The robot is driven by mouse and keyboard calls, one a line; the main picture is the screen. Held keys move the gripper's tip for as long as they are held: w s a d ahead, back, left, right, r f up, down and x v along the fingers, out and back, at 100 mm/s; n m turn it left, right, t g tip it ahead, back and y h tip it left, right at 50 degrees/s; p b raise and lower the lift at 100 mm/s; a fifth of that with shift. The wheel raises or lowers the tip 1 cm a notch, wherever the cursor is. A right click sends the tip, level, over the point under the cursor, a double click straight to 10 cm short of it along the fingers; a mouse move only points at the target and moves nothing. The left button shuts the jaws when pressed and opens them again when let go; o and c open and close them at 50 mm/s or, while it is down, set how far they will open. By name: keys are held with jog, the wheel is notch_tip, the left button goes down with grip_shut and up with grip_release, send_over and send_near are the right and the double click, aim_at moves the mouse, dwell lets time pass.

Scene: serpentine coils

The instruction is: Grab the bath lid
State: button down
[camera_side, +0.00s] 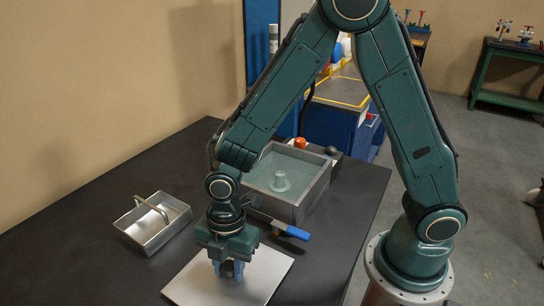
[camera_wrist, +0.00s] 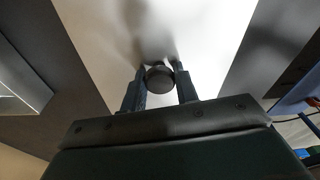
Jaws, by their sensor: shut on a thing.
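The bath lid (camera_side: 185,286) is a flat, pale metal plate at the front of the dark table. It fills the middle of the wrist view (camera_wrist: 95,45). Its dark round knob (camera_wrist: 160,78) shows between my fingers in the wrist view. My gripper (camera_side: 229,270) points down over the middle of the lid, its two fingers (camera_wrist: 160,72) closed on the knob from both sides. The side view hides most of the knob behind the fingers. I cannot tell whether the lid touches the table. The open bath (camera_side: 318,194), a grey square box with liquid and a pale upright piece inside, stands behind.
A metal tray with a bar handle (camera_side: 152,222) lies to the left on the table. A blue-handled tool (camera_side: 297,233) lies by the bath's front wall, close to my wrist. An orange-topped item (camera_side: 300,143) stands behind the bath. The table's back left is clear.

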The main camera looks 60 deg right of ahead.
aim_at(228, 265)
notch_tip(228, 265, up, 19)
jog(key=shift+r, duration=0.15)
dwell(0.5)
dwell(0.5)
